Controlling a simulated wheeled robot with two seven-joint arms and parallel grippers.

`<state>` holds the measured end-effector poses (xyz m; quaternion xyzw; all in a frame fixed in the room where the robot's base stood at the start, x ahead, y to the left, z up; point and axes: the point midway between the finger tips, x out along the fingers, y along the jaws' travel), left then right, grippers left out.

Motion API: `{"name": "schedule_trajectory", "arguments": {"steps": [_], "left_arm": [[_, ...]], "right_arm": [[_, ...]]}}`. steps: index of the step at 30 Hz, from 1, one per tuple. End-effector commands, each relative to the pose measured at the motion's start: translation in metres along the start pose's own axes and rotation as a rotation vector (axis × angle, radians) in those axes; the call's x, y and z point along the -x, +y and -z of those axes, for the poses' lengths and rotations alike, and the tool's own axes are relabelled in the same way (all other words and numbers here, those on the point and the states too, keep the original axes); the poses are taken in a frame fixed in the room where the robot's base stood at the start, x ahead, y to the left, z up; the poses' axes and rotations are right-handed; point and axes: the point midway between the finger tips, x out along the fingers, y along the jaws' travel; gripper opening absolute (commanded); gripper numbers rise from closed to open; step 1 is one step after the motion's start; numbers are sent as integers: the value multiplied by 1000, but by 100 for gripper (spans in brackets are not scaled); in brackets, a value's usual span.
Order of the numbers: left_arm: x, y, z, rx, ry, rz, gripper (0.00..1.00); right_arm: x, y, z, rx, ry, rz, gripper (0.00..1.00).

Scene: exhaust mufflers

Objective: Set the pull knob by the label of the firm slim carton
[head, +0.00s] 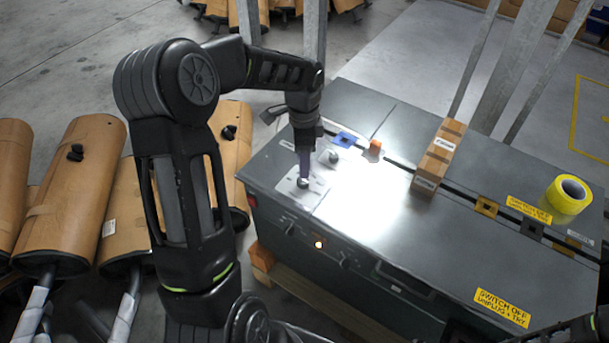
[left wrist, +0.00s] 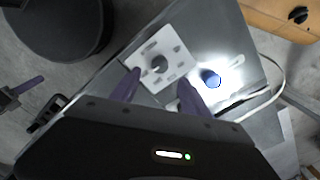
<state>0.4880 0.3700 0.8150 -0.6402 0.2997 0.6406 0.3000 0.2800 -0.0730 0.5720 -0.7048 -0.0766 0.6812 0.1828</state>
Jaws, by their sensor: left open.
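A white plate with marks (left wrist: 176,54) bears a round dark knob (left wrist: 160,64).
The grey bench top (head: 390,230) holds an orange block (head: 374,148), a blue piece (head: 344,140) and a yellow tape roll (head: 569,194). Upright metal posts (head: 478,60) rise behind. The bench top's middle is clear.

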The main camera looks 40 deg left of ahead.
Motion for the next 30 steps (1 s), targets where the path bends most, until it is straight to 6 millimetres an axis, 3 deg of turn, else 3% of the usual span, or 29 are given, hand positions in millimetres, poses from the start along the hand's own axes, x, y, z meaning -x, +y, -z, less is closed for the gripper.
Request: {"name": "schedule_trajectory", "arguments": {"steps": [15, 25, 30], "left_arm": [[-69, 1, 0, 1, -1, -3, 54], [-74, 0, 0, 1, 0, -1, 54], [-74, 0, 0, 1, 0, -1, 41]], "right_arm": [[2, -1, 0, 0, 0, 0, 0], [2, -1, 0, 0, 0, 0, 0], [2, -1, 0, 0, 0, 0, 0]]}}
